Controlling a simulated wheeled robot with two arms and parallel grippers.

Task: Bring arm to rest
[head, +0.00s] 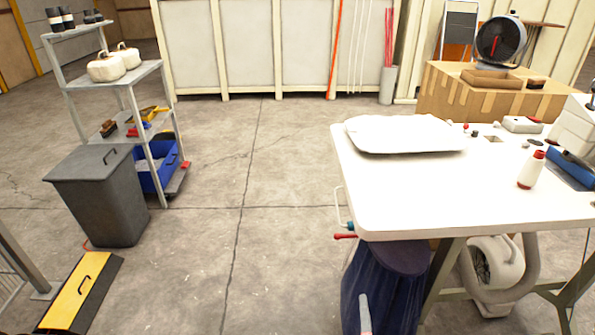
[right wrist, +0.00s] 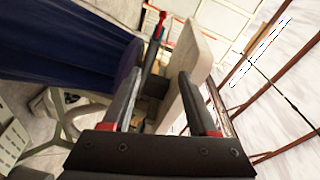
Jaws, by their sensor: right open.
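My right gripper (right wrist: 161,78) shows in the right wrist view with its two dark fingers apart and nothing held between them. Beyond the fingers are the edge of the white table (right wrist: 188,62), a red-handled fitting (right wrist: 160,28) and the dark blue bag (right wrist: 75,55). I cannot tell how far the fingers are from the table edge. In the head view, I cannot clearly make out the right gripper. My left gripper is not in view. A white pillow (head: 405,133) lies flat on the white table (head: 400,205).
The blue bag (head: 385,285) hangs below the table's front left corner. A white bottle (head: 532,169) stands on the table's right side. A grey bin (head: 100,195) and a shelf rack (head: 115,75) stand at left. The floor between them and the table is clear.

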